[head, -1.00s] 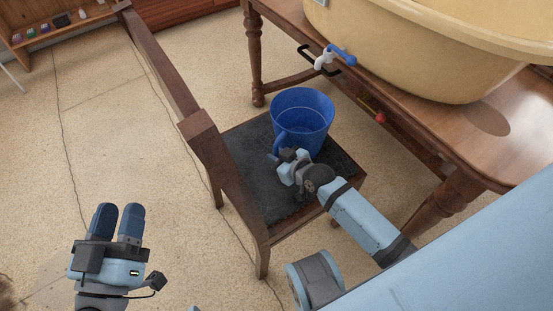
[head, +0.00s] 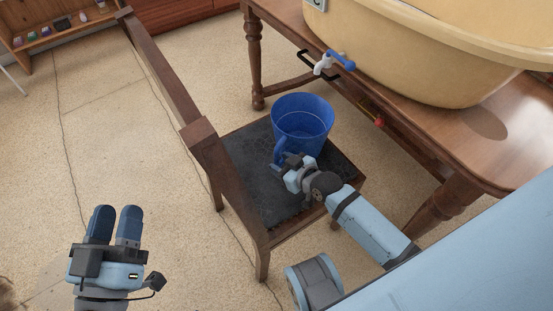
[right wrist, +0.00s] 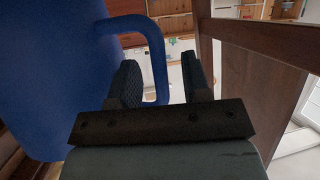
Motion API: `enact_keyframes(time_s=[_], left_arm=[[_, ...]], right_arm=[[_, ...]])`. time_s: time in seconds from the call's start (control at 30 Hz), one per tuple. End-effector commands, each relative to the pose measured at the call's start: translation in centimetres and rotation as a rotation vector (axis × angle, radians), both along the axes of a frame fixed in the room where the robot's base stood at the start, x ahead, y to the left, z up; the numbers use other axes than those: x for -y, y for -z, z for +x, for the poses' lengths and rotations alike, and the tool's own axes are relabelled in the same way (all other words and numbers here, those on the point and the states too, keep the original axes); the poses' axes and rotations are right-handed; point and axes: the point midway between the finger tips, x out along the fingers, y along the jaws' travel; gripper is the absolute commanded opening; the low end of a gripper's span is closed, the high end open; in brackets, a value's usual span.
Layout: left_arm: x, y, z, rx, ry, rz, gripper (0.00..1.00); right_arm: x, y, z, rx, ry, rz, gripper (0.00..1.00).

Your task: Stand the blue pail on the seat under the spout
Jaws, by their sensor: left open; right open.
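The blue pail (head: 302,128) stands upright on the dark seat (head: 252,165) of a wooden chair, toward the table side. The white spout (head: 323,66) with its blue lever is above and beyond the pail. My right gripper (head: 284,168) is open at the pail's handle, on the near side. In the right wrist view the handle (right wrist: 152,50) of the pail (right wrist: 45,80) curves down between the two open fingers (right wrist: 162,82). Whether a finger touches it I cannot tell. My left gripper (head: 115,226) is open and empty over the floor, well left of the chair.
A tan tub (head: 430,60) stands on the wooden table (head: 400,95), whose edge runs past the pail. The chair's back (head: 165,75) rises on the left of the seat. A low shelf (head: 60,35) is far left. The floor between is clear.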

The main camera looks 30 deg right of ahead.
Motion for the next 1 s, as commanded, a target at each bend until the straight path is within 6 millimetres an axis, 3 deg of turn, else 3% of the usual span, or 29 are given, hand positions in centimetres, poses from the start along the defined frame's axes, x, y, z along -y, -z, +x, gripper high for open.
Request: enact_keyframes(time_s=[0.03,0.17,0.43,1.0], left_arm=[[-0.1,-0.7,-0.1,0.005,-0.005,-0.003,0.43],[-0.4,-0.1,0.1,-0.028,-0.022,0.022,0.43],[-1.2,2.7,0.3,-0.141,-0.047,0.098,0.43],[-1.3,3.4,0.3,-0.164,-0.051,0.113,0.43]], right_arm=[[0.4,-0.8,-1.1,-0.002,-0.002,-0.003,0.44],[1.2,-1.9,-3.7,-0.002,-0.002,-0.002,0.44],[2.5,-3.4,-7.5,-0.002,-0.001,-0.001,0.44],[2.7,-3.6,-8.2,0.0,-0.001,0.0,0.44]])
